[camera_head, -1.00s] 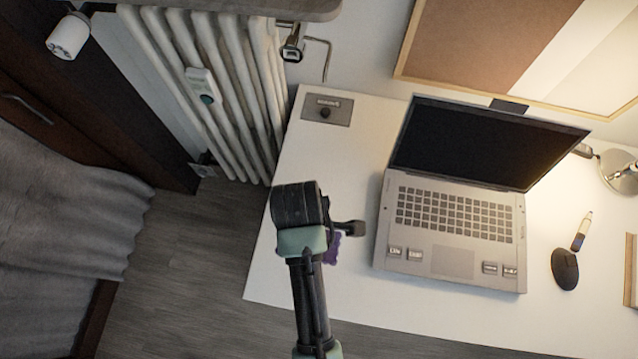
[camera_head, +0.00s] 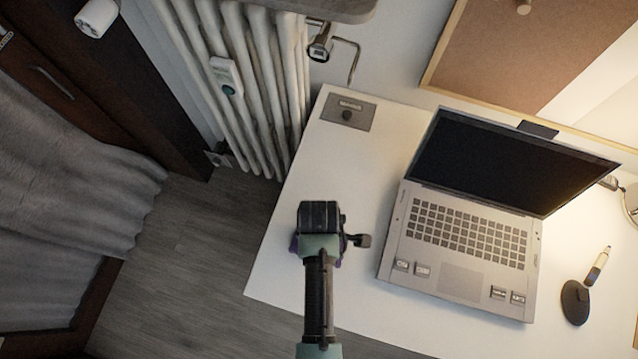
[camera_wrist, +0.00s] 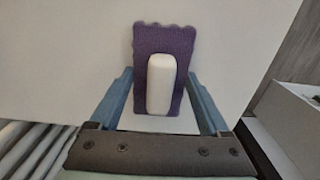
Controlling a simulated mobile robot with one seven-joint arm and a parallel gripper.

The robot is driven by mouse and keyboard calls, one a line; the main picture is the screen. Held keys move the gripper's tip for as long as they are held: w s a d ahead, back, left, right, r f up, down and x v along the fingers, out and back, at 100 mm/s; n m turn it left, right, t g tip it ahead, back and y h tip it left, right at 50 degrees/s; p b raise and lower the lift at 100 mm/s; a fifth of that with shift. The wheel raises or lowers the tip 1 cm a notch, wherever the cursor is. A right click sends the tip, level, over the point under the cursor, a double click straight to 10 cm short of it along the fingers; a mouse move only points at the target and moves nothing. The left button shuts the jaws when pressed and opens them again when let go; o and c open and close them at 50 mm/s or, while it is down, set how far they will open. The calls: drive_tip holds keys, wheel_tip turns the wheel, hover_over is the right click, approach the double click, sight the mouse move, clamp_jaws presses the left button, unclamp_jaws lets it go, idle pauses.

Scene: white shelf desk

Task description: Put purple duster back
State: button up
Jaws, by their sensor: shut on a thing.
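The purple duster (camera_wrist: 163,40) has a purple felt pad with a wavy far edge and a white handle (camera_wrist: 161,85). In the wrist view it lies between the two blue fingers of my gripper (camera_wrist: 159,82), which is shut on it. In the head view my gripper (camera_head: 321,228) is over the left part of the white desk (camera_head: 290,275), left of the laptop. Only small purple edges of the duster (camera_head: 293,243) show there beside my wrist; the rest is hidden. I cannot tell whether the pad touches the desk.
An open laptop (camera_head: 465,235) stands right of my gripper. A grey panel with a knob (camera_head: 347,110) lies at the desk's back left corner. A radiator (camera_head: 250,90) is behind the left edge. A black mouse-like object (camera_head: 575,300) is far right. The desk between panel and gripper is clear.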

drive_tip(key=o, duration=1.2)
drive_tip(key=shift+c, duration=0.2)
wheel_tip(320, 180, up, 11)
drive_tip(key=shift+w+f+p, duration=0.1)
drive_tip(key=shift+p, duration=0.55)
drive_tip(key=shift+r, duration=0.65)
